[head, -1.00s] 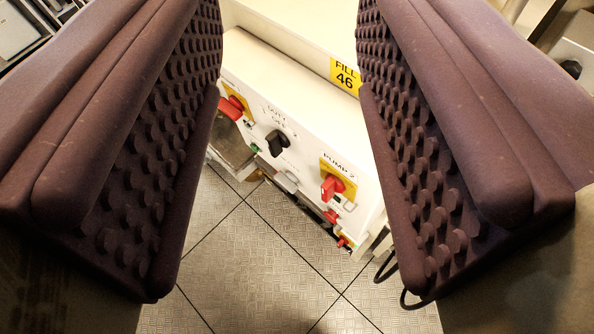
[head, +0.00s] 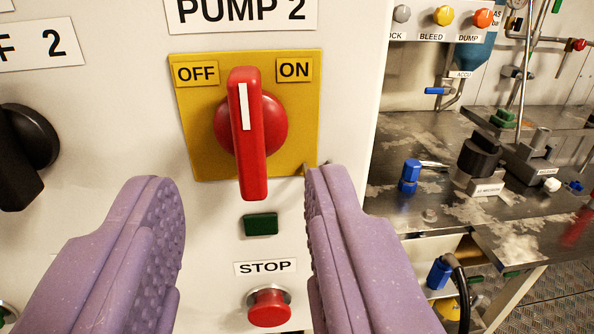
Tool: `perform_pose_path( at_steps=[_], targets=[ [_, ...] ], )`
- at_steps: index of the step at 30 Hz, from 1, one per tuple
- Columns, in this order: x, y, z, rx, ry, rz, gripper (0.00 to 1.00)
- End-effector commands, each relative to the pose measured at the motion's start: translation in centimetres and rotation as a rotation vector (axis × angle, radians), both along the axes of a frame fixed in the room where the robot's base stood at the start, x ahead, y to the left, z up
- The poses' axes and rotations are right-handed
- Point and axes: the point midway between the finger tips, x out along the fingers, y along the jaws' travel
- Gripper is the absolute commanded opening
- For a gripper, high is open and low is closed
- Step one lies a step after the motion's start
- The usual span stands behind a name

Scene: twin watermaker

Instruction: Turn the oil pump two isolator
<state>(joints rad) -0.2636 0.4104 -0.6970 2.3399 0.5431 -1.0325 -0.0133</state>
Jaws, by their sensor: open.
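The pump 2 isolator (head: 252,140) is a red rotary handle on a red round boss. It sits on a yellow plate (head: 195,140) marked OFF at left and ON at right, under a PUMP 2 label (head: 240,12). The handle stands nearly upright, its white stripe pointing up between the two marks.
Below the isolator are a dark green indicator (head: 261,224) and a red STOP button (head: 269,308). A black rotary knob (head: 22,155) stands out at left. Right of the panel edge is a metal bench (head: 440,200) with valves and fittings.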

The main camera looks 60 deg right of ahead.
Motion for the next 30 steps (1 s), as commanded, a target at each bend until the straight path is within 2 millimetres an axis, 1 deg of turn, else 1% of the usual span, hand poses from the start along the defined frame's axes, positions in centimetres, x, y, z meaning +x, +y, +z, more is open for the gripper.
perform_pose_path(
  at_steps=[3, 9, 13, 20, 23, 24, 25, 26, 30],
  targets=[
    [1.4, -1.8, -0.2, -0.001, -0.001, -0.001, 0.4],
    [3.4, -4.0, -0.1, 0.001, -0.001, 0.001, 0.4],
    [4.0, -4.6, 0.0, 0.001, 0.0, 0.003, 0.4],
    [4.1, -4.6, 0.1, 0.002, -0.001, 0.003, 0.4],
    [4.1, -4.6, 0.1, 0.002, -0.001, 0.003, 0.2],
    [4.1, -4.6, 0.1, 0.002, -0.001, 0.003, 0.11],
    [4.1, -4.6, 0.1, 0.003, 0.0, 0.003, 0.04],
    [4.1, -4.6, 0.1, 0.003, 0.0, 0.003, 0.0],
    [4.1, -4.6, 0.1, 0.002, 0.001, 0.003, 0.0]
  ],
)
